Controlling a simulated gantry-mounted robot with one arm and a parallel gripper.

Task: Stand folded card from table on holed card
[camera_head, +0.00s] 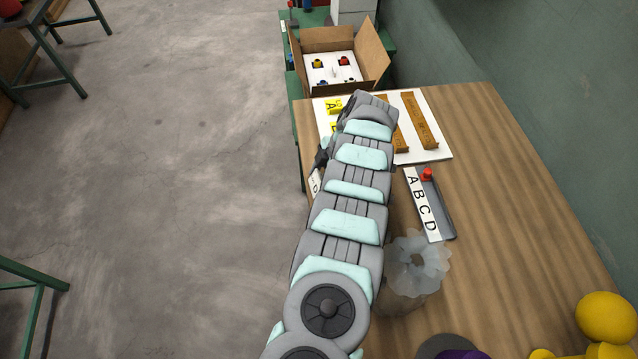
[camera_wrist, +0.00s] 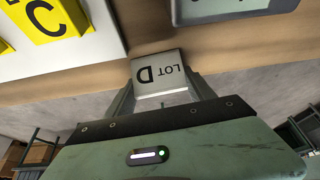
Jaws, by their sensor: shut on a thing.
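In the wrist view, a small folded pale-grey card (camera_wrist: 158,75) marked "LOT D" sits between the fingers of my gripper (camera_wrist: 163,94), which is shut on it. The lettering appears upside down. In the head view, a white card edge with a letter (camera_head: 315,184) shows at the table's left edge, beside my arm; my arm hides most of the gripper. A white card with dark openings (camera_head: 346,72) lies inside the open carton at the back, with several small coloured pieces in it. It looks like the holed card, though I cannot be certain.
A white board (camera_head: 438,153) on the table (camera_head: 500,200) bears yellow lettered cards (camera_head: 334,105) and brown bars (camera_head: 419,120). The carton (camera_head: 376,55) has raised flaps. A grey "ABCD" tray (camera_head: 447,225) and a translucent petalled vessel (camera_head: 415,270) stand nearby.

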